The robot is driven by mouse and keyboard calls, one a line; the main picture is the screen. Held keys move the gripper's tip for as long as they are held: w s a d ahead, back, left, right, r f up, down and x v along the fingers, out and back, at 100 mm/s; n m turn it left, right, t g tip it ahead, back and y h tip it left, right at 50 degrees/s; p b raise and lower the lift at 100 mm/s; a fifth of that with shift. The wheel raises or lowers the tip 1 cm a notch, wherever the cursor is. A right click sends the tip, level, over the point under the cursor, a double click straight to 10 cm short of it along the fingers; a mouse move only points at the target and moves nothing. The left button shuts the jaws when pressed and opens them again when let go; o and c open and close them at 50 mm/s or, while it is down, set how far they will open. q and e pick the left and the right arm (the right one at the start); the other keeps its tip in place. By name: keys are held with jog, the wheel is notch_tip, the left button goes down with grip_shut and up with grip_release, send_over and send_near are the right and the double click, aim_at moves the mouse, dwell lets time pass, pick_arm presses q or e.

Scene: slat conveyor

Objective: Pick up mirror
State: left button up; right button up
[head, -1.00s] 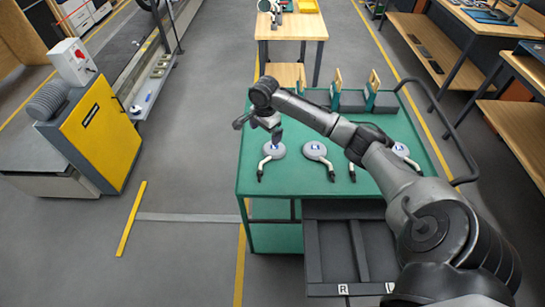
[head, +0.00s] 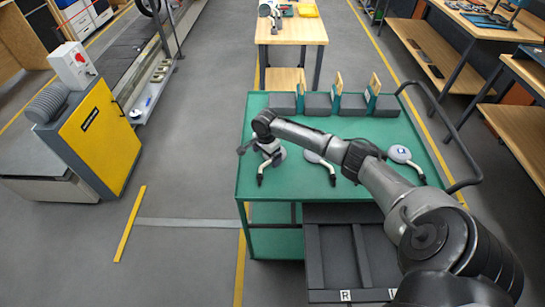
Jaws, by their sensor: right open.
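Three mirrors with round grey heads and short handles with dark ends lie in a row on the green cart top (head: 410,178). The left mirror (head: 261,173) is partly covered by my right gripper (head: 272,156), which points down over its head. The middle mirror (head: 331,173) is partly hidden by my right arm. The right mirror (head: 400,153) lies clear, with its head showing a blue-and-white mark. My right gripper is open; I cannot tell whether it touches the left mirror. My left gripper is not in view.
Grey blocks (head: 318,104) with upright green and wooden pieces stand along the cart's back. A black handrail (head: 446,128) bends around its right side. A dark tray (head: 335,262) is at the front.

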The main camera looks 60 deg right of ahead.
jog(key=shift+f, duration=0.6)
grip_shut()
dwell(0.6)
